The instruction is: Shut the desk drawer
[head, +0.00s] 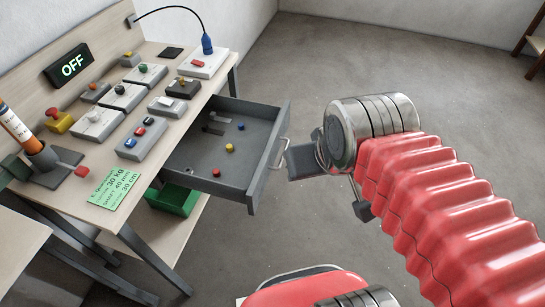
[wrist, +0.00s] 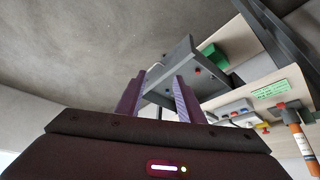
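The grey desk drawer (head: 236,143) is pulled well out from under the desk top in the head view. Its front panel (head: 268,160) faces right and carries a pale bar handle (head: 281,152). The drawer also shows in the wrist view (wrist: 183,63), ahead of the fingers. My gripper (wrist: 160,80) is open, its two purple fingers apart with nothing seen held between them. In the head view, a dark part of my gripper (head: 302,161) is just right of the handle; I cannot tell whether it touches. My wrist hides the rest of the gripper there.
Several small coloured pieces lie in the drawer. A green bin (head: 173,199) stands below. The floor (head: 300,70) beyond is clear.

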